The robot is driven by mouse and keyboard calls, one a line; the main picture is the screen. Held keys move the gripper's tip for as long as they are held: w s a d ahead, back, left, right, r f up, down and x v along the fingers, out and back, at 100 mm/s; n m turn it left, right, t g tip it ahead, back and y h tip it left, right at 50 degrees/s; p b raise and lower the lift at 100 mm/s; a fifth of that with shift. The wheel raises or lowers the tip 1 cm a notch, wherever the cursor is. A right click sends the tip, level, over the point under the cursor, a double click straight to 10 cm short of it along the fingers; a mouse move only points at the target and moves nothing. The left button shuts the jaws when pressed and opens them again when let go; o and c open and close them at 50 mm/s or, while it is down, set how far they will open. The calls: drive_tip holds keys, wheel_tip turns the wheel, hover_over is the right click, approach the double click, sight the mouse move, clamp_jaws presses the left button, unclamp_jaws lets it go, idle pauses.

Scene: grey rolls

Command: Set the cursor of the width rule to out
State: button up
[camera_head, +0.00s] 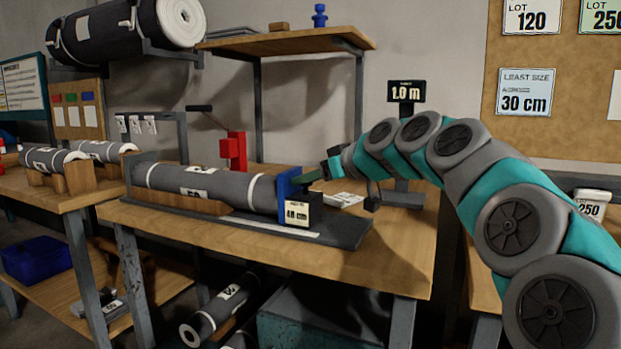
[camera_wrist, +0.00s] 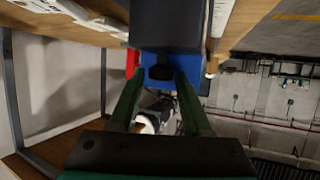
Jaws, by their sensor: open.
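The width rule is a dark bench fixture (camera_head: 345,232) with a pale scale strip along its front, and a grey roll (camera_head: 215,186) lies on it. Its blue cursor (camera_head: 287,190) stands at the roll's right end, with a small plate (camera_head: 298,214) that seems to read 48 cm. My gripper (camera_head: 318,174) is just right of the cursor, pointing at it. In the wrist view, the open green fingers of my gripper (camera_wrist: 160,76) reach toward the blue cursor (camera_wrist: 166,36). A dark knob (camera_wrist: 160,72) shows between the fingertips; contact cannot be told.
A red lever device (camera_head: 233,150) stands behind the roll. A sign reading 1.0 m (camera_head: 406,91) stands at the back right of the bench. A shelf (camera_head: 285,41) is above. White papers (camera_head: 345,200) lie behind the rule. The bench's front right is clear.

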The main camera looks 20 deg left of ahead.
clamp_jaws()
idle(1.4)
